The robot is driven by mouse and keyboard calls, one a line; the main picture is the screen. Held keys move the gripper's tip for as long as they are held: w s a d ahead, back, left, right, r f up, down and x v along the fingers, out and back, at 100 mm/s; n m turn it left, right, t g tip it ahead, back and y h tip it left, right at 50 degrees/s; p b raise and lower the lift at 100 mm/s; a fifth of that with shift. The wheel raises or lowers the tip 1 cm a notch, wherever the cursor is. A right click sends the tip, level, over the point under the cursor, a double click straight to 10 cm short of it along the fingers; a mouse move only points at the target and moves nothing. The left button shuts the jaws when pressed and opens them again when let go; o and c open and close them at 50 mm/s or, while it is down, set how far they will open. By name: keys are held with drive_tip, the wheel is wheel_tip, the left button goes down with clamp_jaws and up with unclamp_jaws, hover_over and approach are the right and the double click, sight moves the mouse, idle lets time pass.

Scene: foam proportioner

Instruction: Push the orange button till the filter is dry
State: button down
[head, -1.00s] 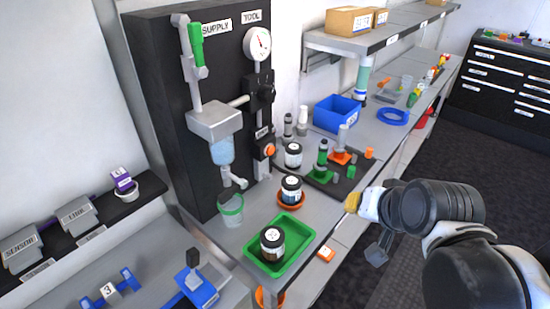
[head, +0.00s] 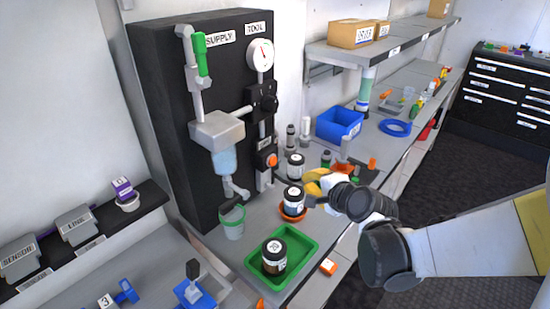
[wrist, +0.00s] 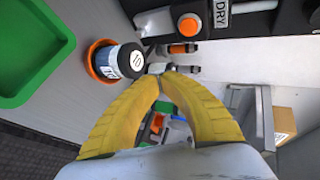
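In the wrist view the orange button (wrist: 189,25) is at the top, beside a DRY label (wrist: 221,13). The filter (head: 224,161) looks like a clear bowl with bluish content under a grey housing (head: 217,129); I cannot tell how wet it is. My gripper (head: 306,187) is in front and right of the button, apart from it. Its yellow fingers (wrist: 163,75) converge with tips together in the wrist view and hold nothing.
A dark jar (head: 293,201) in an orange dish stands just below my gripper. Another jar (head: 295,166) is behind it. A green tray (head: 306,240) holds a jar. A green-rimmed cup (head: 232,222) stands under the spout. A blue bin (head: 339,124) is further back.

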sight(273, 161)
drive_tip(key=w+a, duration=0.5)
drive_tip(key=a, duration=0.2)
drive_tip(key=shift+w, duration=0.2)
idle(0.4)
idle(1.3)
drive_tip(key=shift+w+a, duration=0.3)
drive_tip(key=shift+w+a, duration=0.25)
drive_tip(key=shift+a, duration=0.1)
idle(0.8)
drive_tip(key=shift+s+d, duration=0.55)
drive_tip(key=shift+d, duration=0.15)
